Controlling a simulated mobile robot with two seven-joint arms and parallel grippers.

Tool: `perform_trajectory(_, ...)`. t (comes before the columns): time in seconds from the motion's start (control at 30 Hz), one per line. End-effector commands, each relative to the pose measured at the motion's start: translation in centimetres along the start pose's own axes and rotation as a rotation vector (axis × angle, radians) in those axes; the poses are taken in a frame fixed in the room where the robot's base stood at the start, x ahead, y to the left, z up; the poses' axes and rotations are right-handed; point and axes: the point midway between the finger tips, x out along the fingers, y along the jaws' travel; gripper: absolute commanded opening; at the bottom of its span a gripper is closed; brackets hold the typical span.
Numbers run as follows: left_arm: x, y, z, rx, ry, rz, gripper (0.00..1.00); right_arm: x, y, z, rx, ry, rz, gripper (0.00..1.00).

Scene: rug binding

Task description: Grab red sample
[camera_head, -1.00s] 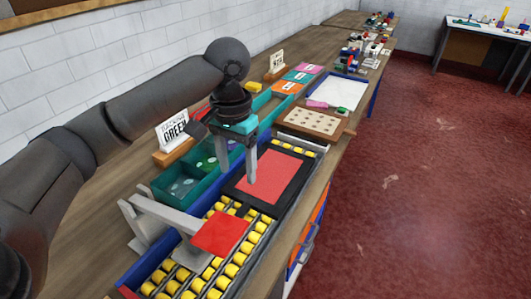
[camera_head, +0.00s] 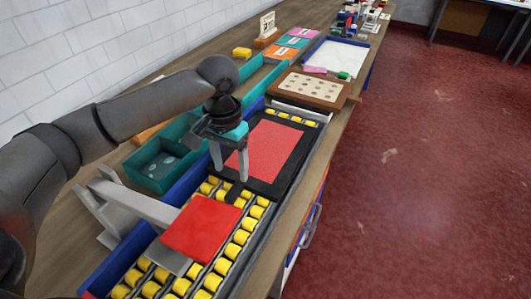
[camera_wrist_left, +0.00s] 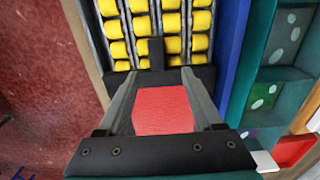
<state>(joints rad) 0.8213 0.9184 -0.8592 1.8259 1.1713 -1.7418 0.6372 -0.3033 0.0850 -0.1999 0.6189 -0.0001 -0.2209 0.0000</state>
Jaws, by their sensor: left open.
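A flat red square (camera_head: 201,228) rests on a pale grey stand at the near end of the roller bed. A larger red panel (camera_head: 268,148) lies in a black-framed tray (camera_head: 292,172) farther along the bed. I cannot tell which is the sample. My left gripper (camera_head: 230,173) is open and empty, fingers down, over the near part of the black tray. In the left wrist view the red panel (camera_wrist_left: 162,110) shows between the open fingers (camera_wrist_left: 158,82). The red square is not seen in that view. My right gripper is not in view.
Yellow rollers (camera_head: 240,237) fill the near bed, edged by a blue rail (camera_head: 187,187). Teal bins (camera_head: 157,170) with sample pieces stand to the left. A board with holes (camera_head: 310,88) and a white tray (camera_head: 335,58) lie beyond. Open red floor is right of the bench.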

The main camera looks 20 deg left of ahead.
Motion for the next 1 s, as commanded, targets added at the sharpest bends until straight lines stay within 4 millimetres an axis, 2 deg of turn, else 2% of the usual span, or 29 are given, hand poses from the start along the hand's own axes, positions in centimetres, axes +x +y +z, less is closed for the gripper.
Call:
perform_trajectory(0.03, 0.7, 0.0, 0.1, 0.001, -0.002, -0.001, 0.68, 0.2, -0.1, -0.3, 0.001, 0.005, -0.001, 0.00)
perform_trajectory(0.27, 2.3, 0.2, 0.2, 0.002, -0.002, 0.000, 0.68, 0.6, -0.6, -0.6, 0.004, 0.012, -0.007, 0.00)
perform_trajectory(0.5, 5.8, 0.5, 0.6, 0.000, -0.003, -0.001, 0.68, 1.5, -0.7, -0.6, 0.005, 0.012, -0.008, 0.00)
perform_trajectory(0.63, 6.5, 0.5, 0.5, 0.001, 0.001, -0.001, 0.68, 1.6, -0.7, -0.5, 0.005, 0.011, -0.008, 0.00)
perform_trajectory(0.83, 6.5, 0.5, 0.5, 0.001, 0.001, -0.001, 0.68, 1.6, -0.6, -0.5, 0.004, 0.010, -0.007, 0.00)
perform_trajectory(1.0, 6.5, 0.5, 0.5, 0.001, 0.001, -0.001, 0.49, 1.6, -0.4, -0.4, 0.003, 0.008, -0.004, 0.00)
